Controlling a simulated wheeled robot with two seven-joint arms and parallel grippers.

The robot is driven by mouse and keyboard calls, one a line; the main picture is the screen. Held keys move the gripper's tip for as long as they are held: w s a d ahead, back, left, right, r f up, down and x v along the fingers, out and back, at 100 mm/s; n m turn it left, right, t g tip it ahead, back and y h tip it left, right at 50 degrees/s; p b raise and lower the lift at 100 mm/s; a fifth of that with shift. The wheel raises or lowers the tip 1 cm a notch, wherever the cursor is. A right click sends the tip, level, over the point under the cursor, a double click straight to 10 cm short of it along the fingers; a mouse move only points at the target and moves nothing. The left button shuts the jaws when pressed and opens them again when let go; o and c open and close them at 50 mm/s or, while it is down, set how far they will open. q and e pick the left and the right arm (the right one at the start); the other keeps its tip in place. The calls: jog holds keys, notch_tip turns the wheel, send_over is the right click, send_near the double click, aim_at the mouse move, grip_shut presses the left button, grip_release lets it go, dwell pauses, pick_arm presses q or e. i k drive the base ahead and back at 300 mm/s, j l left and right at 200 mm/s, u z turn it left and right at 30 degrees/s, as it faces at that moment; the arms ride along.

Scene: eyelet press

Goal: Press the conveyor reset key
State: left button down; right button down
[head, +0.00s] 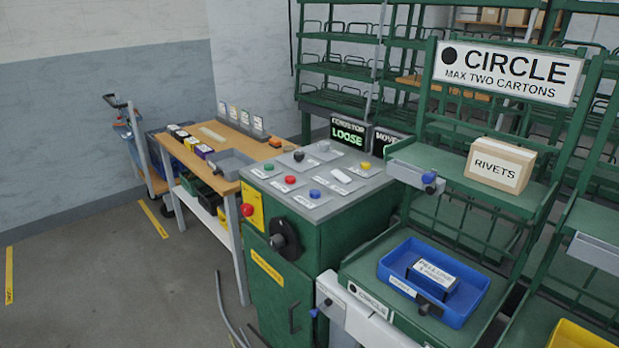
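The green control console (270,310) stands in the middle of the head view with a grey sloped top. On its top are separate plates with a green button (268,167), a red button (290,180), a blue button (314,193), a black knob (298,156), a grey control (323,146), a white key (342,174) and a yellow button (365,165). Their labels are too small to read, so I cannot tell which is the conveyor reset key. Neither of my grippers is in view.
A lit display (347,133) reading "LOOSE" stands behind the console. A red mushroom button (247,210) and a black rotary handle (285,240) stick out of its front. A green rack with a blue tray (458,313) and a RIVETS carton (500,165) adjoins right. Floor at left is clear.

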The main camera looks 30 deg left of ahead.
aim_at(315, 193)
jog(key=i+j, duration=0.1)
jog(key=j, duration=0.35)
jog(key=i+j, duration=0.1)
jog(key=j, duration=0.3)
jog(key=i+j, duration=0.1)
jog(key=j, duration=0.35)
jog(key=i+j, duration=0.1)
jog(key=j, duration=0.3)
jog(key=i+j, duration=0.1)
jog(key=j, duration=0.35)
jog(key=i+z, duration=0.05)
